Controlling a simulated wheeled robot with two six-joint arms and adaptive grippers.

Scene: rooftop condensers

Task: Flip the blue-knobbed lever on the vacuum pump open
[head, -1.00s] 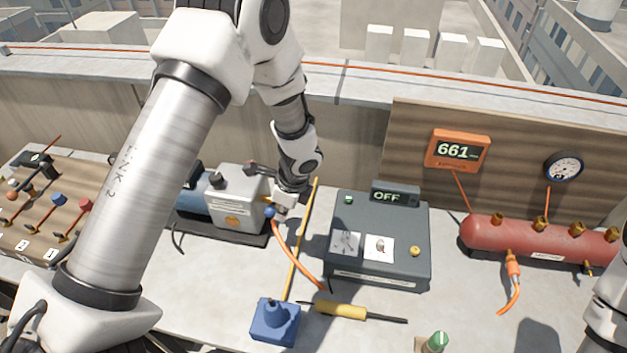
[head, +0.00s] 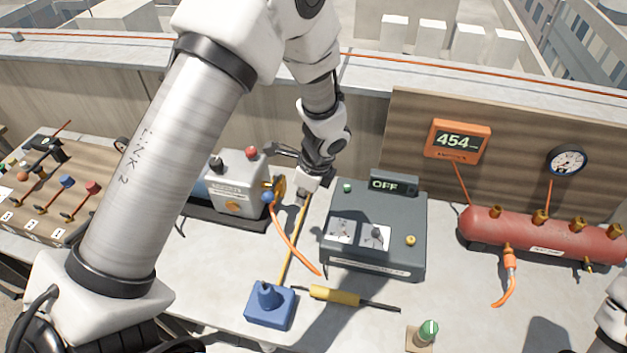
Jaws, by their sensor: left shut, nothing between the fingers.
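The vacuum pump (head: 230,190) stands at the back of the bench, a pale grey box with a red knob (head: 251,153) on top. My left arm hides its left part. At its right end is a brass fitting (head: 280,186) with the lever's blue knob (head: 268,197) just below and left of it. The lever's handle is too small to read clearly. My left gripper (head: 274,150) is shut and empty, its dark fingers pointing left above and behind the blue knob, apart from it. My right gripper is out of view; only part of that arm shows at the right edge.
A grey box reading OFF (head: 375,235) stands close right of my left wrist. A yellow-handled screwdriver (head: 335,296) lies in front. A red tank (head: 540,238) stands at right.

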